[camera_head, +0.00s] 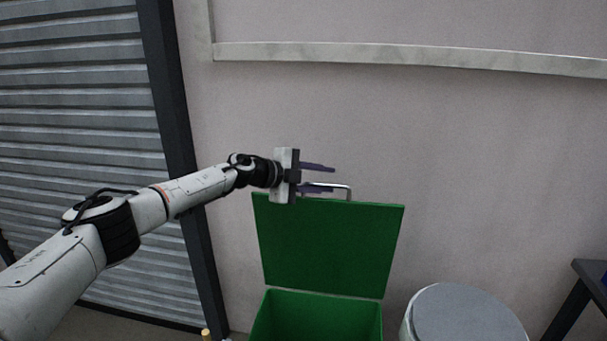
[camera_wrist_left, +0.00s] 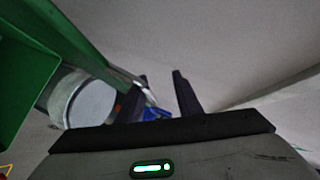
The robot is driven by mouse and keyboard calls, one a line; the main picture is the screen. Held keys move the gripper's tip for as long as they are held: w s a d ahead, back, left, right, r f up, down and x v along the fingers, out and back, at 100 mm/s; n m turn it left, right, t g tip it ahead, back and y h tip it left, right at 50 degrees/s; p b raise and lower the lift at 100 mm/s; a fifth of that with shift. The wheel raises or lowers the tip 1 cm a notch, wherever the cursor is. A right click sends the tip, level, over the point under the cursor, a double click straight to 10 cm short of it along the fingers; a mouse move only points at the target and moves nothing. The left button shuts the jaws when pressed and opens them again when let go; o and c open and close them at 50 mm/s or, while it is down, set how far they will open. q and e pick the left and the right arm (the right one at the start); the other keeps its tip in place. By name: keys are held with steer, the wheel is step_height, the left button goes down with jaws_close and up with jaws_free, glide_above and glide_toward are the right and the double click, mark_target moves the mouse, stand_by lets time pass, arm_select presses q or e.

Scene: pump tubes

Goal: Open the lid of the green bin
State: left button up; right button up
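The green bin (camera_head: 315,314) stands low in the middle of the head view, with its green lid (camera_head: 328,246) raised upright at the back. A metal handle (camera_head: 349,193) sits on the lid's top edge. My left gripper (camera_head: 334,178) is at that edge with its two dark fingers apart, one above the other. The lower finger overlaps the handle; I cannot tell whether they touch. In the left wrist view, the fingers (camera_wrist_left: 158,80) are spread, and the green lid (camera_wrist_left: 40,45) fills the upper left. My right gripper is not in view.
A round grey-topped container (camera_head: 467,316) stands right of the bin. A dark-legged table (camera_head: 590,272) is at the far right. A plain wall (camera_head: 480,170) is behind, and a ribbed shutter (camera_head: 80,130) with a dark post is at left.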

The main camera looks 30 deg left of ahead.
arm_select(q)
steer(key=v, duration=0.8)
steer(key=shift+a+r, duration=0.25)
steer(key=shift+r, duration=0.1)
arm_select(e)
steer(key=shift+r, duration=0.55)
arm_select(q)
steer(key=s+a+r, duration=0.5)
steer(key=a+r, duration=0.2)
steer(key=r, duration=0.1)
steer(key=shift+p, duration=0.3)
steer(key=shift+s, duration=0.1)
stand_by(0.6)
